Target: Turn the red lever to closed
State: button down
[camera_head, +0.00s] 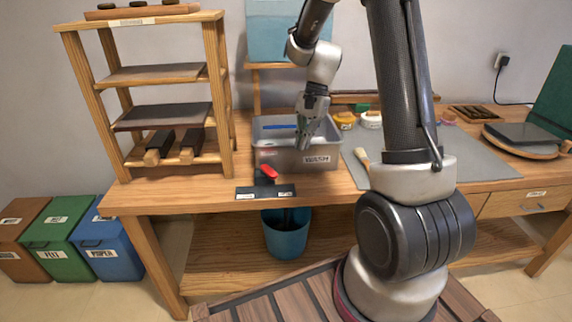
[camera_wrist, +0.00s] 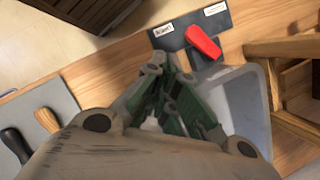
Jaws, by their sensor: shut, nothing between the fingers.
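The red lever (camera_head: 268,172) stands on a dark plate (camera_head: 265,192) at the table's front edge, just in front of the grey basin. The plate carries two small white labels, too small to read surely. In the wrist view the red lever (camera_wrist: 203,42) lies aslant on the plate (camera_wrist: 178,38), its free end between the two labels. My gripper (camera_head: 302,146) is shut and empty, over the basin's front part, right of and above the lever. In the wrist view my gripper (camera_wrist: 165,72) is apart from the lever, which is up and right of it.
The grey basin (camera_head: 318,160) marked WASH stands directly behind the lever. A wooden shelf (camera_head: 222,100) rises to the left. A blue bucket (camera_head: 287,236) is below the plate. A brush (camera_head: 362,159) and grey mat lie to the right. Several bins stand on the floor at left.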

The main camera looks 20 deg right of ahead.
aim_at(269, 172)
jog(key=m, duration=0.1)
jog(key=w+r+m, duration=0.1)
jog(key=w+a+m, duration=0.1)
jog(key=m, duration=0.1)
jog(key=shift+w+a+r+t+y, duration=0.1)
jog(key=shift+w+r+t+y, duration=0.15)
jog(key=shift+t+y, duration=0.05)
jog(key=x, duration=1)
